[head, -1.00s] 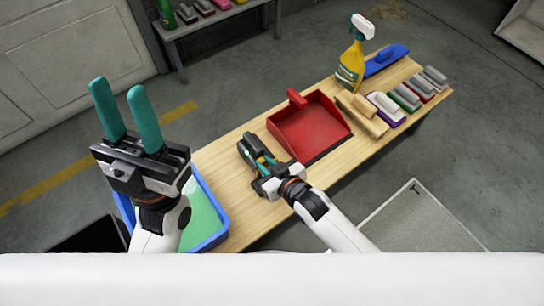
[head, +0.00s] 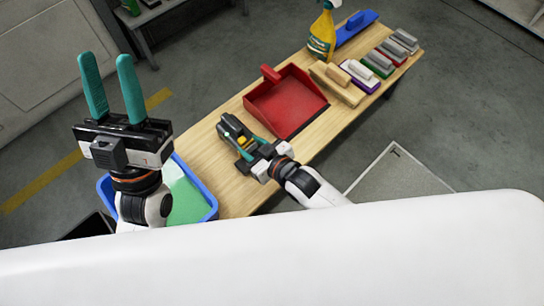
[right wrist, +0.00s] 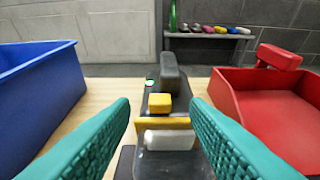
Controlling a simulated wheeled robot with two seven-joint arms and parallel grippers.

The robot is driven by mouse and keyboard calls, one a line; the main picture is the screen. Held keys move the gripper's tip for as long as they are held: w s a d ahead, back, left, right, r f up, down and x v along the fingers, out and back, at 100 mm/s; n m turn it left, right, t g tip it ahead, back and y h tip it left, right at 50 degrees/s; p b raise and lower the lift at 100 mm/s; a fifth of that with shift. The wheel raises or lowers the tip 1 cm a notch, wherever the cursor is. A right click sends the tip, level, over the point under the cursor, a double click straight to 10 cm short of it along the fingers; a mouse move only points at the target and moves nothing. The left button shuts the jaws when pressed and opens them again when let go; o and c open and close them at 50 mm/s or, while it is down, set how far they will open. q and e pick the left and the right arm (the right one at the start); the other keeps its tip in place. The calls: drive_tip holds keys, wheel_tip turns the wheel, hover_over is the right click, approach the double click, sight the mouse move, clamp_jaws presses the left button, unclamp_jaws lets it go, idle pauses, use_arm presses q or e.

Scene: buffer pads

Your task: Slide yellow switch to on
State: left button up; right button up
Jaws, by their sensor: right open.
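The yellow switch (right wrist: 160,103) sits on top of a dark device (right wrist: 170,75) that lies on the wooden table. In the right wrist view it is centred between my fingers, a little beyond their tips. A small green light (right wrist: 150,82) shows on the device behind the switch. In the head view the yellow switch (head: 242,140) is small, beside my right gripper (head: 252,146). My right gripper is open around the near part of the device; whether its fingers touch it I cannot tell. My left gripper (head: 108,88) is raised at the left, fingers apart and empty.
A red dustpan (head: 287,104) lies just right of the device. A blue tub (head: 210,199) with a green inside stands at the table's near left. A yellow spray bottle (head: 322,35) and several brushes (head: 380,65) stand toward the far right.

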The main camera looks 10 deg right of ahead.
use_arm(q)
drive_tip(key=w+f+g+y+p, duration=0.3)
drive_tip(key=w+f+g, duration=0.4)
drive_tip(key=f+g, duration=0.2)
drive_tip(key=shift+w+d+f, duration=0.2)
drive_tip(key=shift+w+d, duration=0.05)
drive_tip(key=shift+w, duration=0.15)
use_arm(e)
drive_tip(key=v, duration=0.9)
drive_tip(key=shift+s+r, duration=0.15)
drive_tip(key=shift+s, duration=0.1)
drive_tip(key=shift+d, duration=0.15)
